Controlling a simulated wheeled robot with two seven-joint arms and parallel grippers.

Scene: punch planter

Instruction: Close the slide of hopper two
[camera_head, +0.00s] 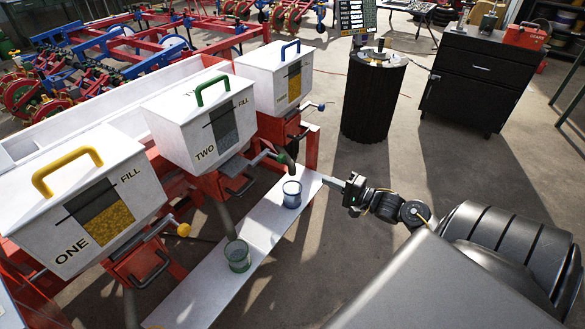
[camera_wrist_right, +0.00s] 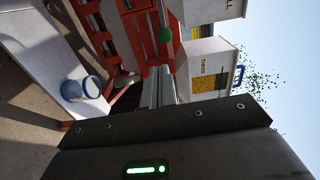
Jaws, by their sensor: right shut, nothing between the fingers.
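Hopper two (camera_head: 190,125) is a white box with a green handle, marked TWO and FILL, in the middle of the row. Its slide (camera_head: 236,165) is a grey piece low on the front, with a rod ending in a green knob (camera_head: 281,158). The green knob also shows in the right wrist view (camera_wrist_right: 165,34), beyond the fingertips. My right gripper (camera_head: 327,180) is shut and empty, to the right of the knob and apart from it. Its closed fingers show in the wrist view (camera_wrist_right: 158,85). My left gripper is out of view.
Hopper one (camera_head: 130,160), yellow-handled, and hopper three (camera_head: 263,85), blue-handled, flank hopper two. A white board (camera_head: 225,283) below carries a green cup (camera_head: 237,258) and a blue cup (camera_head: 291,194), the latter near my right gripper.

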